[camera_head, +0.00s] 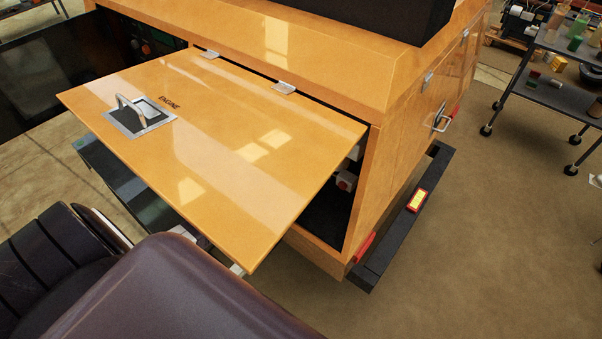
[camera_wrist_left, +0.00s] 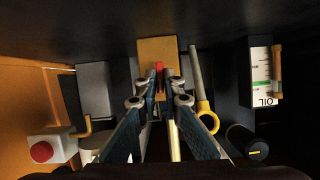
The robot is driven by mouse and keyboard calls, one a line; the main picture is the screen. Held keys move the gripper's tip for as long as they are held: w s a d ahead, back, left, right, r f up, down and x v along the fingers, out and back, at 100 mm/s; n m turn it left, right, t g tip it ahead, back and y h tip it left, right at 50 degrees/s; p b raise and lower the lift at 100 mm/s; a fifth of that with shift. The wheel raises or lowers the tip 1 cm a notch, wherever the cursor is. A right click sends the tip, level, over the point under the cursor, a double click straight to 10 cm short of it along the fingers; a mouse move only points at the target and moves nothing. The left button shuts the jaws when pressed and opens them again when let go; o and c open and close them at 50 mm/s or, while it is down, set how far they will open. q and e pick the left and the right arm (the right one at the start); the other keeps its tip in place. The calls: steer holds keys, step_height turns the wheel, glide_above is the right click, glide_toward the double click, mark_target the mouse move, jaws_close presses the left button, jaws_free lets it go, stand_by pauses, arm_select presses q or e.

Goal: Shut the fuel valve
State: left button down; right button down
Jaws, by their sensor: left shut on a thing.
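In the left wrist view, a narrow red lever (camera_wrist_left: 159,72), which looks like the fuel valve handle, stands in front of a yellow-brown block (camera_wrist_left: 152,50) inside the dark engine compartment. My left gripper (camera_wrist_left: 160,82) points into the compartment, its fingers close together and shut on the red lever. The fingers hide the lever's lower part and the valve body. In the head view, the raised orange panel marked ENGINE (camera_head: 215,130) covers the compartment, so the valve and the left gripper are hidden there. My right gripper is in neither view.
A yellow ring-topped dipstick (camera_wrist_left: 207,115), an OIL gauge (camera_wrist_left: 262,78) and a black cap (camera_wrist_left: 245,142) sit right of the gripper. A red button on a white box (camera_wrist_left: 42,150) is at left. A cart (camera_head: 560,90) stands far right, with clear floor before it.

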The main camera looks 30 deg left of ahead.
arm_select(q)
steer(key=shift+w+r+n, duration=0.1)
steer(key=shift+r+n, duration=0.1)
steer(key=shift+n, duration=0.1)
stand_by(0.4)
steer(key=c, duration=2.2)
jaws_free()
steer(key=shift+o, duration=0.6)
steer(key=shift+w+f, duration=0.1)
steer(key=shift+f, duration=0.05)
steer(key=shift+s, duration=0.7)
steer(key=v, duration=1)
steer(key=shift+s+a+r, duration=0.2)
steer(key=shift+a+r, duration=0.05)
steer(key=shift+r, duration=0.2)
steer(key=shift+d, duration=0.1)
